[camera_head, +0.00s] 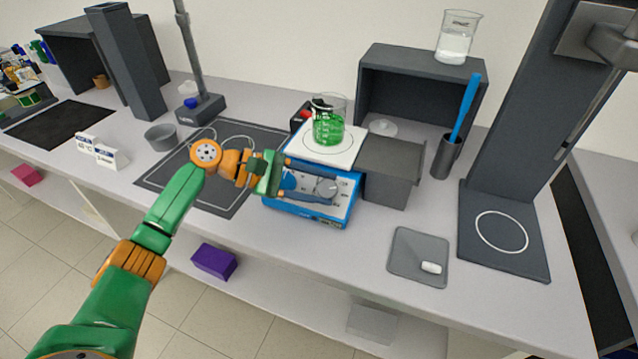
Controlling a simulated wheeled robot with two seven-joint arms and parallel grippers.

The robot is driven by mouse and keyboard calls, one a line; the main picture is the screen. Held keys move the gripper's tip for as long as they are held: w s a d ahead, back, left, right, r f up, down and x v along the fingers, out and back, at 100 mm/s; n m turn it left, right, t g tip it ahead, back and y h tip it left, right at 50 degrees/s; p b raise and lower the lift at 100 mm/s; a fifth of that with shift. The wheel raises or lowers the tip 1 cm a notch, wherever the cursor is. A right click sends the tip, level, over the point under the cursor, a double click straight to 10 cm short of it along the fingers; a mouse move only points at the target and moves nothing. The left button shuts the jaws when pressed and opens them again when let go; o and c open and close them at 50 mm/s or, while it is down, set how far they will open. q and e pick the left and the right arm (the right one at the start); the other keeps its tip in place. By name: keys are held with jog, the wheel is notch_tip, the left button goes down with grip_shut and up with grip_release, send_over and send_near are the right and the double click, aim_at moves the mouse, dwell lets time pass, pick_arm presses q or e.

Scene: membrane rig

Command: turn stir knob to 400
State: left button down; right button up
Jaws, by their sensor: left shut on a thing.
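The blue stirring hotplate (308,217) stands on the bench with a white top plate. A grey round knob (327,188) is on the right part of its pale front panel. My left gripper (318,189) reaches in from the left across the panel, its fingers shut on this knob. The gripper covers the left part of the panel. The scale marks and pointer are too small to read. A glass beaker with green liquid (328,128) stands on the top plate. My right gripper is not in view.
A grey tray (404,270) holds a small white bar (431,267). A dark holder (446,158) with a blue tool stands behind. A dark mat (163,178) lies left. Bench in front of the hotplate is clear.

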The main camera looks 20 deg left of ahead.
pick_arm(q)
jog(key=shift+w+r+m+g+y+p, duration=0.1)
jog(key=shift+m+g+y+p, duration=0.2)
jog(key=shift+m+g, duration=1.2)
jog(key=shift+f+y, duration=0.25)
jog(key=shift+y, duration=0.05)
jog(key=c, duration=0.7)
grip_release()
jog(key=shift+c, duration=0.2)
jog(key=o, duration=0.4)
jog(key=shift+w+d, duration=0.1)
jog(key=shift+r, duration=0.1)
